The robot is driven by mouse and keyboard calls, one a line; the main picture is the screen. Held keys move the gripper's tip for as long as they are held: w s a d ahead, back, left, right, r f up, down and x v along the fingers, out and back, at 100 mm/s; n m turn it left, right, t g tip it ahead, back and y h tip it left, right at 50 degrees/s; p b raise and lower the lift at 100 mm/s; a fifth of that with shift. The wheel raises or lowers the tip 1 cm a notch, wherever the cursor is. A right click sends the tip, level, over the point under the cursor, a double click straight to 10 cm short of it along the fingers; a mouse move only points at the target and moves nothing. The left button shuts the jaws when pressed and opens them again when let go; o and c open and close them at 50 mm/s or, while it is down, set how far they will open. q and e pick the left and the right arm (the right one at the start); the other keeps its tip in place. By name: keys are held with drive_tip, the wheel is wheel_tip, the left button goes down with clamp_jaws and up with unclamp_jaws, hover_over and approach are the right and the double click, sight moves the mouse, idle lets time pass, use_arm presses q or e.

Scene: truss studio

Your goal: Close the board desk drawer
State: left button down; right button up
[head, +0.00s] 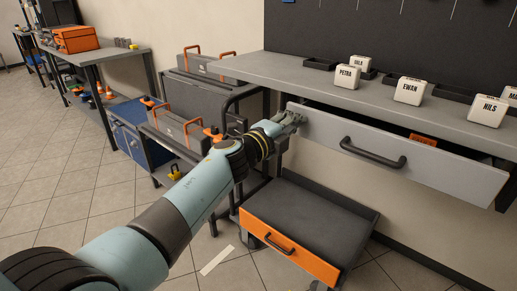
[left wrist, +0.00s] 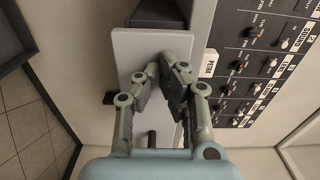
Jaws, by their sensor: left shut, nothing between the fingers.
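The board desk drawer (head: 400,153) is a long pale grey front with a black bar handle (head: 373,152), under the desk top. It stands pulled out, with a dark gap above its front edge. My left gripper (head: 297,117) is shut and empty at the left end of the drawer front. In the left wrist view my left gripper (left wrist: 168,66) has its fingertips together over the pale drawer front (left wrist: 150,42). I cannot tell whether they touch it. My right gripper is in neither view.
The grey desk top (head: 300,75) carries white name blocks, such as PETRA (head: 347,76), and dark trays. Below, an orange-fronted drawer (head: 288,250) of a low unit stands open. A cart with grey cases (head: 180,128) is left of the desk. Tiled floor (head: 50,190) is clear further left.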

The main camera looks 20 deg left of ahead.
sight(303, 113)
use_arm(q)
drive_tip(key=b+x, duration=0.1)
drive_tip(key=x, duration=0.3)
drive_tip(key=shift+w+r+b, duration=0.15)
drive_tip(key=shift+w+b, duration=0.05)
drive_tip(key=shift+b, duration=0.15)
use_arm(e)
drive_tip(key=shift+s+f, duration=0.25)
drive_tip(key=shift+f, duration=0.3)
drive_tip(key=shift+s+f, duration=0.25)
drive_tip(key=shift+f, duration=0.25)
use_arm(q)
drive_tip(key=shift+w+r, duration=0.1)
drive_tip(key=shift+r, duration=0.05)
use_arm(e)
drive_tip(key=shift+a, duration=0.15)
